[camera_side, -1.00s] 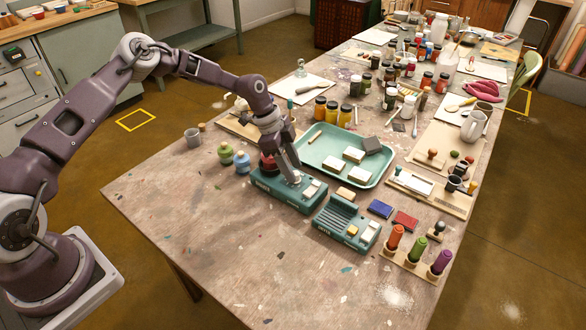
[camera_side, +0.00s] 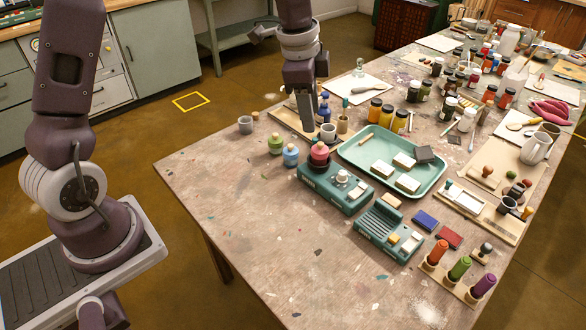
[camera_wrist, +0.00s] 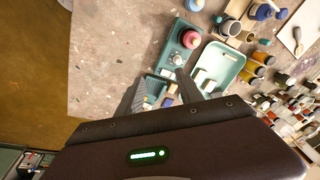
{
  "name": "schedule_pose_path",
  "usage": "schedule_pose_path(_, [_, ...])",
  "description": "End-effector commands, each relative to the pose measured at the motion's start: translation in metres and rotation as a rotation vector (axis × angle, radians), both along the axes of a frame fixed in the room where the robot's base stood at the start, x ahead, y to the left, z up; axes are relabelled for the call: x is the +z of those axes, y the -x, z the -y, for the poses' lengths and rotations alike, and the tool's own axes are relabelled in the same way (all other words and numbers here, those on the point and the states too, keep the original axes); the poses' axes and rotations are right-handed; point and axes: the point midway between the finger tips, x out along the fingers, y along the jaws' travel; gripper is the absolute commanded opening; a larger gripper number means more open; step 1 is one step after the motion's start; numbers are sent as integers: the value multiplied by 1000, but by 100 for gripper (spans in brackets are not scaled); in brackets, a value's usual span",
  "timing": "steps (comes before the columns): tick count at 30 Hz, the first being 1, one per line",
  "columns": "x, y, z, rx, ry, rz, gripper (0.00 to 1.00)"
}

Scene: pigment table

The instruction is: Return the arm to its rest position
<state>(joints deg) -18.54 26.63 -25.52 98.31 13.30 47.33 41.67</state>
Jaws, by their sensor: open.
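My gripper (camera_side: 306,125) points down in the side view, with my arm raised above it. It appears behind the teal device (camera_side: 328,194), overlapping the board with the small bottles in the picture. In the wrist view two dark fingers (camera_wrist: 162,90) stand apart with nothing held between them. The teal device also shows in the wrist view (camera_wrist: 168,58), with a pink-topped bottle (camera_wrist: 190,39) on it. That bottle shows in the side view (camera_side: 319,153) too. The gripper's height above the table is hard to tell.
A green tray (camera_side: 352,155) with white blocks lies right of the device. A second ribbed teal device (camera_side: 388,233) stands in front. Blue bottle (camera_side: 324,108), grey cup (camera_side: 246,125) and several jars stand near the gripper. The table's front left (camera_side: 240,215) is clear.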

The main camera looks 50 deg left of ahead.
Motion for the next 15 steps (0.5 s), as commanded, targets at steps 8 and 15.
schedule_pose_path(8, [98, 173, -6, 556, 22, 200, 43])
schedule_pose_path(15, [91, 263, -3, 858, 246, 267, 43])
